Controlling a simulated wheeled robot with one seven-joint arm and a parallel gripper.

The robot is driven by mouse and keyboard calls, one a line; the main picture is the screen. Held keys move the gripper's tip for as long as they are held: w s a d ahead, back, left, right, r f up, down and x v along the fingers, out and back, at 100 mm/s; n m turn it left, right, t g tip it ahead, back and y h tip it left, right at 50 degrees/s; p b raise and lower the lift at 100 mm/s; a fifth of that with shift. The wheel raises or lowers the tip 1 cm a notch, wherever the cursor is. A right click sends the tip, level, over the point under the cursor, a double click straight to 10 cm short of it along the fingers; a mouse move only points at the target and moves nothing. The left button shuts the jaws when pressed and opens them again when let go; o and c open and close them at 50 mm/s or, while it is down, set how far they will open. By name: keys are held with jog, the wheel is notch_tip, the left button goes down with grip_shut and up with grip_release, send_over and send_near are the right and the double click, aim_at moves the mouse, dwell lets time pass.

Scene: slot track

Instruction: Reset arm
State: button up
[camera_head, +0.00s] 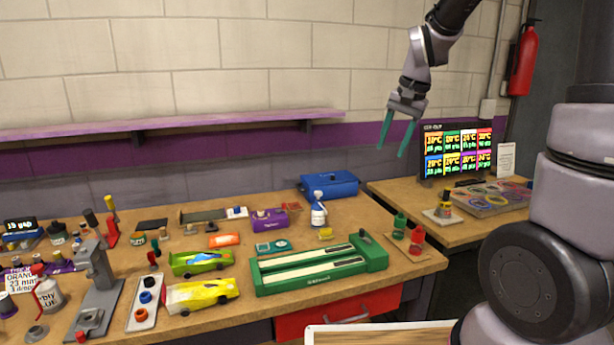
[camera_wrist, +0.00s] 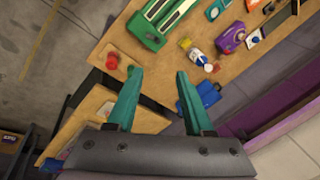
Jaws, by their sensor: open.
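My gripper (camera_head: 397,135) is raised in the air above the right part of the workbench, in front of the wall. Its two green fingers are spread apart with nothing between them. In the wrist view my gripper (camera_wrist: 153,95) points down toward the bench, and the open fingers are clear of everything. The lower part of my arm stands at the right edge of the head view.
The workbench (camera_head: 225,285) holds a green slotted fixture (camera_head: 320,268), a blue box (camera_head: 330,184), a white bottle (camera_head: 318,210), and green and yellow cars. A side table (camera_head: 455,232) carries a lit screen (camera_head: 455,152). A shelf (camera_head: 190,123) runs along the wall.

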jog(key=s+d+r+n+t, duration=0.1)
jog(key=s+r+t, duration=0.1)
jog(key=s+r, duration=0.3)
jog(key=s+d+r+n+t, duration=0.1)
jog(key=s+r, duration=0.4)
jog(key=s, duration=0.8)
jog(key=shift+d+t, duration=0.65)
jog(key=shift+t, duration=0.05)
